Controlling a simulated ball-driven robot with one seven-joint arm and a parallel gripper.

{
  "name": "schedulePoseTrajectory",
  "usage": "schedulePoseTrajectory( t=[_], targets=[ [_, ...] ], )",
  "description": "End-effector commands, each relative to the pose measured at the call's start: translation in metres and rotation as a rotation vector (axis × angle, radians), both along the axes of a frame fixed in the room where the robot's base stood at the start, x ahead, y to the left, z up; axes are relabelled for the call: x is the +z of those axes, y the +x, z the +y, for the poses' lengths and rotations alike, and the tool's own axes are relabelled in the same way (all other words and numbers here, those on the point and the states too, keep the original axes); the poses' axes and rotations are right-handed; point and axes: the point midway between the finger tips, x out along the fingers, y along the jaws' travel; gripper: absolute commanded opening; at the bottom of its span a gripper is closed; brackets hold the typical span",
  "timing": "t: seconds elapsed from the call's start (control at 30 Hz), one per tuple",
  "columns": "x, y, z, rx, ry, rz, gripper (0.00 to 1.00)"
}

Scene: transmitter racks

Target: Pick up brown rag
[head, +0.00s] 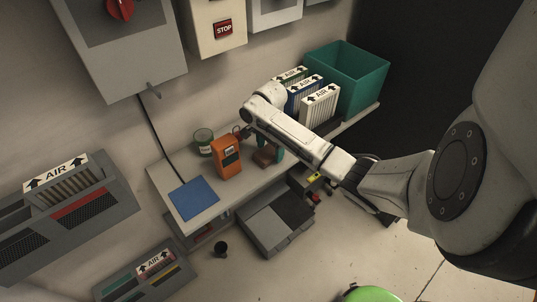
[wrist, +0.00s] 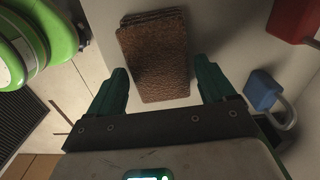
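The brown rag (wrist: 153,52) is a folded, textured stack on the pale bench top. In the head view it shows as a small brown patch (head: 266,158), partly hidden by my gripper (head: 277,151). In the wrist view my gripper (wrist: 160,68) is open, with one teal finger on each side of the rag's near end. The rag appears between the fingers with a gap on both sides, and neither finger is seen touching it. I cannot tell how far above the bench the fingertips are.
A blue mat (head: 194,199) lies further left. AIR filters (head: 320,106) and a teal bin (head: 345,82) stand at right. The wrist view shows a blue padlock (wrist: 263,90) and a red object (wrist: 291,18).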

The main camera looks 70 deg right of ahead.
Motion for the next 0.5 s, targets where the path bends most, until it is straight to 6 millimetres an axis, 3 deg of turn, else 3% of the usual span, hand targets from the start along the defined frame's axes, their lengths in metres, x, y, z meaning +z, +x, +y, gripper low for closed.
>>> schedulePoseTrajectory(
  t=[0.07, 0.43, 0.5],
  targets=[
    [0.0000, 0.0001, 0.0002, 0.000, 0.000, 0.000, 0.75],
    [0.0001, 0.0001, 0.0003, 0.000, 0.000, 0.000, 0.39],
    [0.0002, 0.0001, 0.0003, 0.000, 0.000, 0.000, 0.38]
  ],
)
